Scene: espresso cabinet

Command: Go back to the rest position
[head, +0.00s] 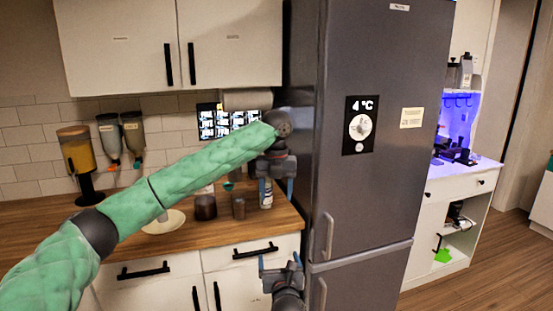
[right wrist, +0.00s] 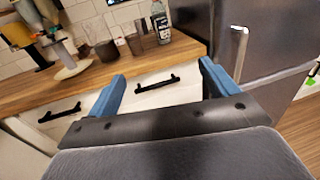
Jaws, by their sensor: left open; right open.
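My left arm reaches in from the left in a green sleeve. My left gripper (head: 276,190) hangs at its end, above the right end of the counter, with its blue fingers apart. A bottle shows just behind it. My right gripper (head: 282,262) is low in the head view, in front of the drawer and beside the fridge. In the right wrist view its two blue fingers (right wrist: 160,93) are wide apart with nothing between them. The drawer front shows beyond them.
The grey fridge (head: 380,150) stands right of the counter (head: 40,212). A bottle (right wrist: 161,24), dark cups (head: 205,206) and a pale plate (head: 165,222) are on the counter. A white cabinet (head: 447,190) with espresso gear stands farther right. Wooden floor (head: 490,270) is clear at lower right.

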